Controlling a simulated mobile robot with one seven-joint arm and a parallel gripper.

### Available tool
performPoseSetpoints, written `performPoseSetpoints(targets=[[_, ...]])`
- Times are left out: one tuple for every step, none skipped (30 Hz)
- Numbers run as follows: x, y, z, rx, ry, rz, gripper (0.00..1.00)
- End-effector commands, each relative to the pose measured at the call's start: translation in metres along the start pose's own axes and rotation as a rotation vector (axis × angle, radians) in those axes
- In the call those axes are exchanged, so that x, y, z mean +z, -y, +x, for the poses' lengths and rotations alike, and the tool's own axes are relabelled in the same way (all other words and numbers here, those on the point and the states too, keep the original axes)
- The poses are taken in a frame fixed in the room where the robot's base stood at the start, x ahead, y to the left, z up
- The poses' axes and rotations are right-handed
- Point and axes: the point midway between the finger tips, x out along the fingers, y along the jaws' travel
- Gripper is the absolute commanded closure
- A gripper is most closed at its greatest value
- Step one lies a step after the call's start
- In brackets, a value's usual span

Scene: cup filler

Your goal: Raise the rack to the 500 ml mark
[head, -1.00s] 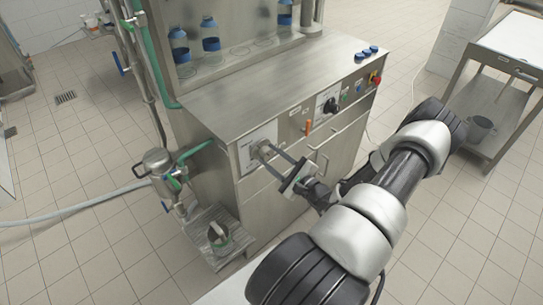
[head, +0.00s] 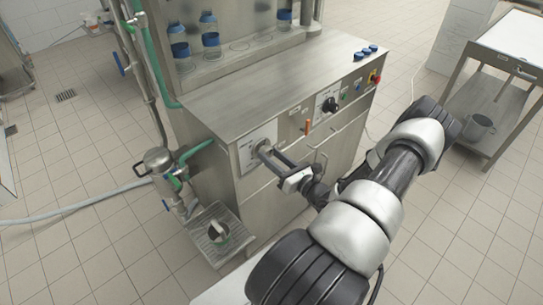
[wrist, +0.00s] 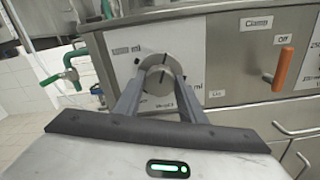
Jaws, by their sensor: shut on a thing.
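My gripper (head: 262,151) is shut on a round grey knob (wrist: 160,63) on the white dial plate (head: 257,143) of the steel machine's front. In the wrist view, both fingers (wrist: 158,78) lie on either side of the knob. The plate carries several "ml" marks around the knob; their numbers are too blurred to read, and the fingers cover part of the plate. The rack (head: 228,56) is a shelf inside the filler's upper bay, with ring-shaped places. Clear bottles (head: 208,19) and blue parts (head: 211,40) stand on it. Its height scale is not readable.
Right of the dial sit an orange lever (wrist: 284,69) marked for clamp and "Off", and a second black knob (head: 330,104). A steel cart (head: 500,80) stands at right.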

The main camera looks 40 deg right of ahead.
Motion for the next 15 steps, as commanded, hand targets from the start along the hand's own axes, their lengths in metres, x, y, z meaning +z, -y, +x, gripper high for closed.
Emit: performPoseSetpoints(targets=[[0.0013,-0.0002,0.0006,0.001,0.003,0.045,0.86],[0.0012,-0.0002,0.0006,0.001,0.003,0.073,0.86],[0.0012,-0.0001,0.0006,0.001,0.003,0.111,0.86],[0.0012,-0.0001,0.0006,0.001,0.003,0.139,0.86],[0.0012,0.0000,0.0006,0.001,0.003,0.168,0.86],[0.0012,0.0000,0.0006,0.001,0.003,0.205,0.86],[0.0012,0.0001,0.0006,0.001,0.003,0.234,0.86],[0.0012,0.0002,0.0006,0.001,0.003,0.263,0.86],[0.0013,0.0003,0.0005,0.001,0.003,0.300,0.86],[0.0013,0.0003,0.0005,0.001,0.003,0.329,0.86],[0.0012,0.0004,0.0005,0.001,0.003,0.358,0.86],[0.0012,0.0005,0.0005,0.000,0.002,0.395,0.86],[0.0012,0.0005,0.0005,0.000,0.002,0.424,0.86],[0.0012,0.0005,0.0005,0.000,0.002,0.452,0.86],[0.0012,0.0006,0.0004,0.000,0.002,0.490,0.86]])
